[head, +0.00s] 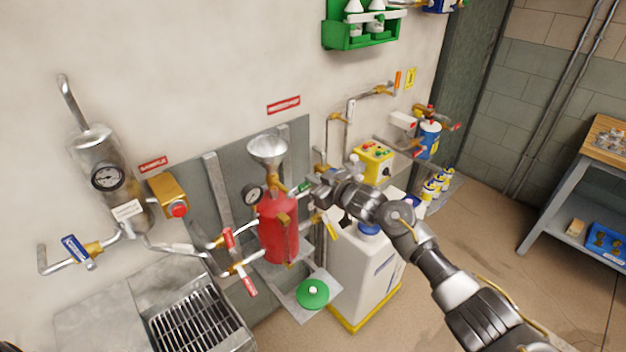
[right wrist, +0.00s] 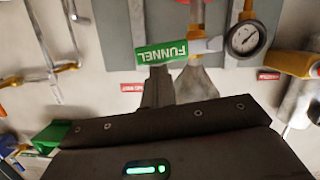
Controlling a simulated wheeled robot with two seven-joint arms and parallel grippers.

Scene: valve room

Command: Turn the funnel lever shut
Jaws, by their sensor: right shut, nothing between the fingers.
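The green funnel lever (head: 304,187) sits on the brass valve between the metal funnel (head: 267,150) and the red tank (head: 279,228). In the right wrist view the lever (right wrist: 176,52) reads "FUNNEL" upside down and lies crosswise to the pipe. My right gripper (head: 316,188) is shut and empty, close to the lever's free end. In the right wrist view its dark fingers (right wrist: 157,84) point at the lever's label. I cannot tell whether they touch it. The gripper partly hides the lever's end in the head view.
A pressure gauge (head: 252,194) is left of the valve. Red levers (head: 229,238) are at the tank's lower left. A white canister (head: 362,262) stands under my right arm. A yellow button box (head: 373,162) is on the wall behind the gripper. A grated sink (head: 195,325) is lower left.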

